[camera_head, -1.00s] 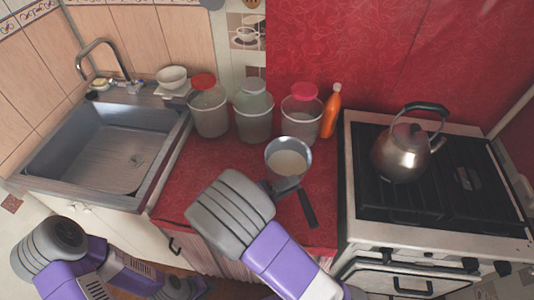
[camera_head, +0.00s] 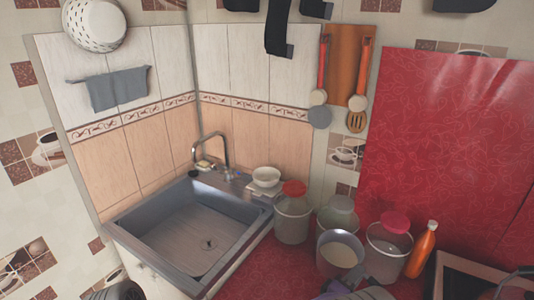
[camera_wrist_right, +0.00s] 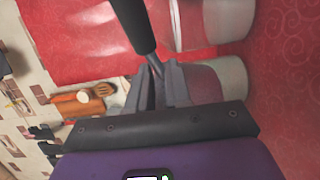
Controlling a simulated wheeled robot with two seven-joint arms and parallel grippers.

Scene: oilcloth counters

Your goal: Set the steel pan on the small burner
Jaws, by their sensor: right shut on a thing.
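The steel pan (camera_head: 322,258), a round metal vessel with pale contents, shows low in the head view, in front of the jars. My right gripper (camera_head: 372,284) is at its near side, mostly cut off by the bottom edge. In the right wrist view the jaws (camera_wrist_right: 158,84) are shut on the dark pan handle (camera_wrist_right: 133,22), whose end runs out past the top edge. The pan's bowl cannot be made out for sure there. The stove (camera_head: 468,275) shows only as a corner at the lower right; the small burner is out of view. My left gripper is not in view.
An orange bottle (camera_head: 422,250) is beside the stove. The sink (camera_head: 200,240) is at left. A dark kettle handle (camera_head: 522,272) shows at the right edge.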

